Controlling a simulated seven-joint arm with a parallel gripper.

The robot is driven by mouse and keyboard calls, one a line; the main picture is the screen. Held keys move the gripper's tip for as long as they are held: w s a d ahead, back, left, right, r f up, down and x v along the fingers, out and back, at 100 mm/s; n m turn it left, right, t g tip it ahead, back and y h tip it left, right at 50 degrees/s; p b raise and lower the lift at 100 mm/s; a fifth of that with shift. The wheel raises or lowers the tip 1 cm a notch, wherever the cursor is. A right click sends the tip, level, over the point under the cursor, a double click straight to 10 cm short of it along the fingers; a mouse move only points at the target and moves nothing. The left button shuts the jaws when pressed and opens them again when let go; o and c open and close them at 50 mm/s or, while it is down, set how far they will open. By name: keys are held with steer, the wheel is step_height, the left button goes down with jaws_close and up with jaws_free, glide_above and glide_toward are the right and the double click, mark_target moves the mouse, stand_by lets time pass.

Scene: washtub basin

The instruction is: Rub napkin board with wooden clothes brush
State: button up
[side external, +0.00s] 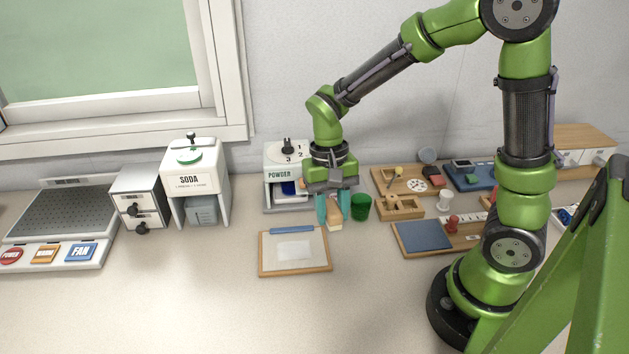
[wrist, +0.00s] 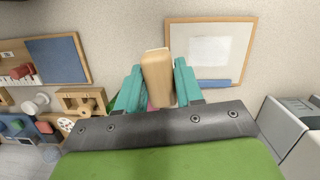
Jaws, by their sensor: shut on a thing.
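My gripper (side external: 334,208) has teal fingers and is shut on the wooden clothes brush (side external: 334,213), a light wooden block. In the wrist view the brush (wrist: 157,78) sits between the fingers (wrist: 158,88), its underside hidden. The napkin board (side external: 295,266) is a wood-framed white panel with a pale napkin and a blue bar along its far edge. It lies flat on the counter. It also shows at the top right of the wrist view (wrist: 235,20). The brush is above the counter by the board's far right corner; I cannot tell whether it touches anything.
A green cup (side external: 360,208) stands close to the right of my gripper. The powder dispenser (side external: 280,180) is behind it, the soda dispenser (side external: 195,180) further left. Wooden trays (side external: 405,210) and a blue-padded board (side external: 425,237) lie right. The counter in front is clear.

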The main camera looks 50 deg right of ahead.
steer(key=m, duration=0.1)
glide_above(275, 254)
steer(key=shift+d+f, duration=0.15)
steer(key=shift+f, duration=1.55)
steer(key=shift+d+f, duration=0.1)
steer(key=shift+f, duration=1.6)
steer(key=shift+d+f+t, duration=0.1)
steer(key=shift+f+t, duration=0.2)
steer(key=shift+f, duration=0.1)
steer(key=shift+s+d, duration=0.35)
steer(key=shift+c, duration=0.4)
steer(key=shift+s+d, duration=2.1)
steer(key=shift+s, duration=0.05)
steer(key=shift+w+a, duration=2.45)
steer(key=shift+a, duration=0.05)
steer(key=shift+w+a+r, duration=0.1)
steer(key=shift+w+a, duration=0.05)
steer(key=shift+w, duration=0.05)
step_height(275, 254, up, 8)
